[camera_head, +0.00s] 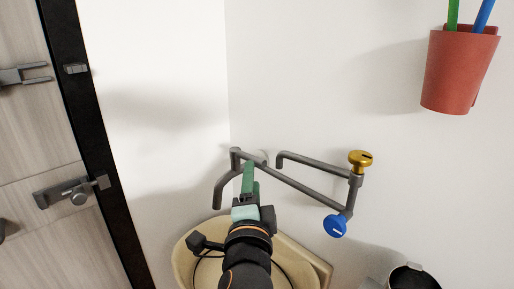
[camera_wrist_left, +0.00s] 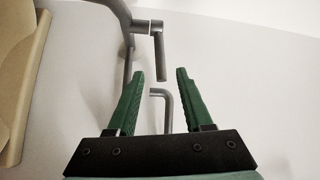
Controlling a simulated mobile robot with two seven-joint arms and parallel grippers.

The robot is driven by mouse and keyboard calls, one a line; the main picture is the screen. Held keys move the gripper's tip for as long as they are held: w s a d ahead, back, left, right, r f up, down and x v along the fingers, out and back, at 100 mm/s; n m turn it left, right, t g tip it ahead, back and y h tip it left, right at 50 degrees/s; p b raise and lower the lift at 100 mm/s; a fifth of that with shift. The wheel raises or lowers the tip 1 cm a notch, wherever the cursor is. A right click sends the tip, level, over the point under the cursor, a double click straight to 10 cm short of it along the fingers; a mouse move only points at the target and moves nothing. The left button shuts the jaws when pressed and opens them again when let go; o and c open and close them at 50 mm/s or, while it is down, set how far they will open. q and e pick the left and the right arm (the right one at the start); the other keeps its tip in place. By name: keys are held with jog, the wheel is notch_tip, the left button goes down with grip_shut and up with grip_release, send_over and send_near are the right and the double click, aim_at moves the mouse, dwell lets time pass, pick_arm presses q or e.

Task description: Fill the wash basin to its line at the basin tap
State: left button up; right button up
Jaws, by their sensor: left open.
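The beige wash basin (camera_head: 312,262) stands against the wall at the bottom of the head view, partly hidden by my left arm. The grey basin tap (camera_head: 290,186) is on the wall above it, with bent pipes, a yellow knob (camera_head: 360,160) and a blue knob (camera_head: 335,226). No water shows from the tap, and no fill line is visible. My left gripper (camera_head: 249,176) is in front of the tap's left pipe. In the left wrist view my gripper (camera_wrist_left: 160,72) is open and empty, with grey pipes (camera_wrist_left: 158,62) behind the fingers. The basin's edge (camera_wrist_left: 22,85) is at left. My right gripper is out of view.
A red cup (camera_head: 458,72) with green and blue sticks is on the wall at upper right. A dark-rimmed metal container (camera_head: 411,278) is at lower right. A wooden door (camera_head: 28,135) with grey handles and a black frame is at left.

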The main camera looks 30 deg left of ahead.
aim_at(248, 158)
pick_arm(q)
jog(key=x, duration=1.1)
jog(key=shift+p, duration=0.45)
jog(key=shift+r, duration=0.1)
jog(key=shift+c, duration=0.2)
grip_shut()
dwell(0.4)
